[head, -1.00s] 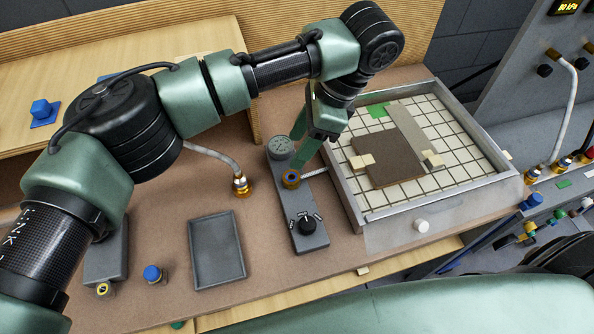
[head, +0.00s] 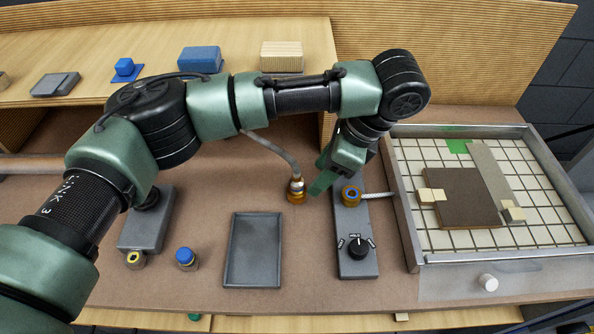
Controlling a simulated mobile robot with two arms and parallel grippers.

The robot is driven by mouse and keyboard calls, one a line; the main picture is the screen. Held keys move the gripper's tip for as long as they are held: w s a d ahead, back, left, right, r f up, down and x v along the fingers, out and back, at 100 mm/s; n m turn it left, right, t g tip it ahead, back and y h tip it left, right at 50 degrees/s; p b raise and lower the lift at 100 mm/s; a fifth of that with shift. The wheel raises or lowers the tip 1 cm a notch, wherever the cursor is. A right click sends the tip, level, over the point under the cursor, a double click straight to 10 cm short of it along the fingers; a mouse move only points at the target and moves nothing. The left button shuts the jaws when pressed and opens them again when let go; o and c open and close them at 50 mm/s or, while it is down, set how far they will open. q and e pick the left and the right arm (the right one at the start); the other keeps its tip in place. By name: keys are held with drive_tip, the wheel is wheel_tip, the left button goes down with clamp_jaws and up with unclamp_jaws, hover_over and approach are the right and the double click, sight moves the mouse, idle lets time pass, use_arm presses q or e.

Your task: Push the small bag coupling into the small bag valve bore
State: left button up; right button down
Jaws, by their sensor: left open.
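A brass coupling (head: 297,190) on the end of a grey hose stands on the brown bench, left of a grey control block. A brass fitting with a blue ring and dark bore (head: 351,194) sits on that control block (head: 356,263); a short pale hose runs from its side toward the framed tray. I cannot tell for sure which is the small bag coupling or valve. My left gripper (head: 326,178) is open and empty, over the gap between the hose coupling and the blue-ringed fitting. It hides the block's far end. My right gripper is out of view.
A framed tray (head: 411,250) holds a gridded bed and brown panel at right. A black knob (head: 358,248) is on the block's near end. An empty grey tray (head: 253,279), a blue-capped fitting (head: 187,258) and a yellow-ringed fitting (head: 135,260) stand left.

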sight(296, 175)
use_arm(q)
drive_tip(key=a, duration=0.1)
drive_tip(key=w+a, duration=0.1)
drive_tip(key=a, duration=0.1)
drive_tip(key=shift+a+r, duration=0.1)
drive_tip(key=shift+a, duration=0.1)
drive_tip(key=shift+a+f+p, duration=0.5)
drive_tip(key=shift+a+f, duration=0.1)
drive_tip(key=shift+f, duration=0.2)
drive_tip(key=shift+w+a+f, duration=0.15)
drive_tip(key=shift+f, duration=0.55)
clamp_jaws()
drive_tip(key=c, duration=0.8)
unclamp_jaws()
clamp_jaws()
drive_tip(key=shift+r, duration=0.1)
